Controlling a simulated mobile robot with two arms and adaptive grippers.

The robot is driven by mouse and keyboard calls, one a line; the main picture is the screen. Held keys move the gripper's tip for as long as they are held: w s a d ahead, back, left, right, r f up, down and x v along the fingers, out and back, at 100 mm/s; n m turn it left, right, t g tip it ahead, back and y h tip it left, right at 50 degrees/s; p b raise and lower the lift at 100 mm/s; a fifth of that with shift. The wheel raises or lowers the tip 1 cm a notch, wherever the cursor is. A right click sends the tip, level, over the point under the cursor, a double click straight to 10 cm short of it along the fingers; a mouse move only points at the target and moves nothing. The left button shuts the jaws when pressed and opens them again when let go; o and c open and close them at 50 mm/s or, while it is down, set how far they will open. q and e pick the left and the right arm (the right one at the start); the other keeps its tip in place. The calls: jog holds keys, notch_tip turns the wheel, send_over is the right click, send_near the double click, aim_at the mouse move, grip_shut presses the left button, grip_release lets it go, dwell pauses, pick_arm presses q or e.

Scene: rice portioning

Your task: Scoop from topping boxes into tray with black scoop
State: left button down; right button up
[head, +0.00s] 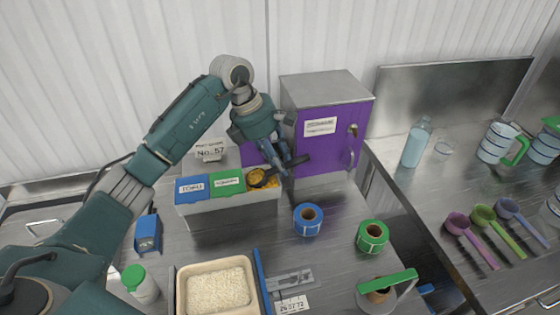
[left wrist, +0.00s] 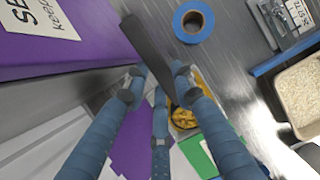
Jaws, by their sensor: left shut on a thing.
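My left gripper (head: 286,166) is shut on the handle of the black scoop (head: 293,162). The scoop's bowl (head: 257,177) is at the open topping box, over or in its yellow-orange topping (head: 268,182); how deep it sits I cannot tell. In the left wrist view the dark handle (left wrist: 147,48) runs between the fingertips (left wrist: 157,75), and yellow topping (left wrist: 187,117) shows beside a finger. Two more topping boxes have a blue lid (head: 191,189) and a green lid (head: 227,182). The beige tray (head: 181,292) with white rice stands at the front. My right gripper is out of view.
A purple cabinet (head: 326,150) stands right behind the gripper. A blue tape roll (head: 307,219) and a green one (head: 372,236) lie to the right. A white bottle with green cap (head: 139,283) stands left of the tray. Colored scoops (head: 483,216) lie on the right counter.

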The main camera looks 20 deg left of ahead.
pick_arm(q)
jog(key=shift+r+p, duration=0.9)
jog(key=shift+r, duration=0.5)
jog(key=shift+r+p, duration=1.5)
jog(key=shift+r, duration=1.1)
jog(key=shift+f, duration=0.1)
